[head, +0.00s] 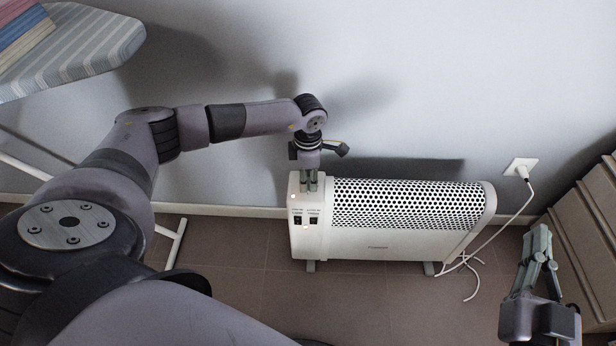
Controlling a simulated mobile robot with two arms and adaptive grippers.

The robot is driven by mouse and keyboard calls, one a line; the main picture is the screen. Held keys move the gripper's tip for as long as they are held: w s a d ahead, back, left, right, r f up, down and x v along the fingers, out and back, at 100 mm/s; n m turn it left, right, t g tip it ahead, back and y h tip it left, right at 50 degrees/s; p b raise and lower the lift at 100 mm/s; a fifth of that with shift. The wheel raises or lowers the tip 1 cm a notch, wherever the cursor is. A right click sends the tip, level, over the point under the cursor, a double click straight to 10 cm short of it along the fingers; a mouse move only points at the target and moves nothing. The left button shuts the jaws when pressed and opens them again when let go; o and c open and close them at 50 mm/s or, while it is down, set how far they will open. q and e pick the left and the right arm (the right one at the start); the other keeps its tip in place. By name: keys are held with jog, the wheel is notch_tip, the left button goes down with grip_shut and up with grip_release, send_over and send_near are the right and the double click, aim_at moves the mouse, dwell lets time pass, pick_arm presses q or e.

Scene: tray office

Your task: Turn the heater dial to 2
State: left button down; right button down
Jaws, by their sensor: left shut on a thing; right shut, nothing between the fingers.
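The white heater (365,243) stands on the tiled floor close to the wall, with a perforated grille on top and a control panel at its left end. Two dark switches (305,220) and small lit lamps show on that panel. My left gripper (311,186) points down onto the top of the panel, its fingers shut on the heater dial. The fingers hide the dial, so its number and pointer cannot be read. My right gripper (540,233) is shut and empty, to the right of the heater and apart from it.
The heater's cord (505,226) runs to a wall socket (520,167) at right. A cabinet with drawers (590,225) stands at the right edge. An ironing board (85,50) with folded cloths is at upper left. The floor before the heater is clear.

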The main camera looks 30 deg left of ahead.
aim_at(308, 181)
pick_arm(q)
jog(key=shift+d+m, duration=0.1)
jog(key=shift+m, duration=0.5)
jog(key=c, duration=1.2)
grip_release()
jog(key=shift+c, duration=0.2)
jog(key=shift+r, duration=0.1)
notch_tip(308, 181, up, 12)
